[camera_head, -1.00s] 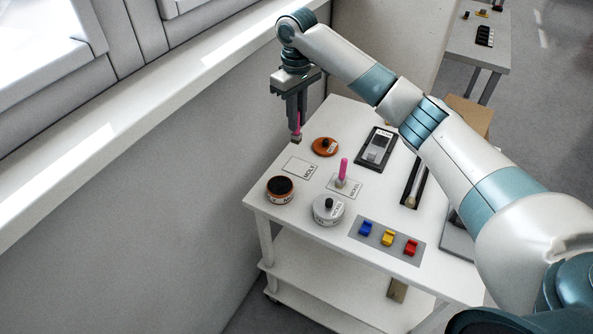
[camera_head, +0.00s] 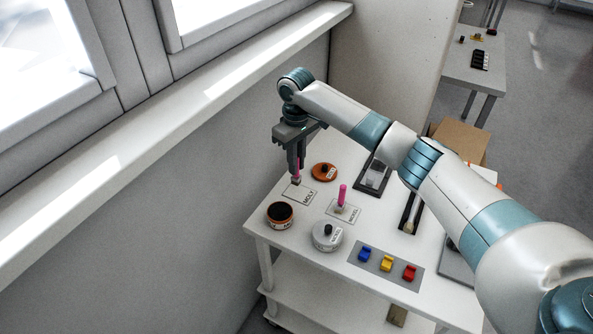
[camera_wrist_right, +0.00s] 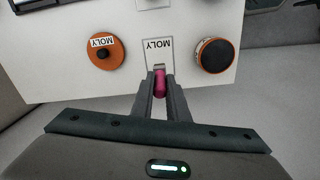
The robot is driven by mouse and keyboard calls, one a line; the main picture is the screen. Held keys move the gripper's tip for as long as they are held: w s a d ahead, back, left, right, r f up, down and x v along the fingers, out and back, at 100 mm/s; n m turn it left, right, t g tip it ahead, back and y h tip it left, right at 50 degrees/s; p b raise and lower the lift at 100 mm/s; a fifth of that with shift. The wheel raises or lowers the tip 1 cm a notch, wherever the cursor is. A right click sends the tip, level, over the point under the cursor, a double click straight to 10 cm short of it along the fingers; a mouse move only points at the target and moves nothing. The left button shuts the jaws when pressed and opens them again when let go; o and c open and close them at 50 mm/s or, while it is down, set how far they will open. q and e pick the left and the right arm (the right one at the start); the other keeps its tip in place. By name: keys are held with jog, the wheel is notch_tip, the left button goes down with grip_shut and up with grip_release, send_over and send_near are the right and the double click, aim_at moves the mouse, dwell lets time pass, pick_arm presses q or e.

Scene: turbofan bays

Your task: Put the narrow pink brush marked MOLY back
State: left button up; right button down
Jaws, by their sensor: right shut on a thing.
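My right gripper (camera_head: 297,165) is shut on a narrow pink brush (camera_head: 297,176), which hangs upright with its bristle end down. The brush (camera_wrist_right: 160,84) also shows between the fingers in the right wrist view. It is over the outlined rectangle marked MOLY (camera_head: 300,195); I cannot tell whether its lower end touches the table. The MOLY label (camera_wrist_right: 158,46) lies just beyond the fingers in the wrist view. A second pink brush (camera_head: 342,196) stands on another marked rectangle to the right. My left gripper is not in view.
An open orange jar with dark contents (camera_head: 280,214), an orange lid (camera_head: 323,172) and a grey lidded jar (camera_head: 327,236) stand close around on the white table. Blue, yellow and red pieces (camera_head: 387,264) sit on a grey strip. A wall and window sill run along the left.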

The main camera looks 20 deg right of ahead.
aim_at(296, 176)
jog(key=shift+f+p, duration=0.65)
jog(key=shift+f, duration=1.25)
jog(key=c, duration=1.7)
grip_release()
jog(key=shift+f, duration=0.1)
notch_tip(296, 176, up, 12)
jog(key=b, duration=0.3)
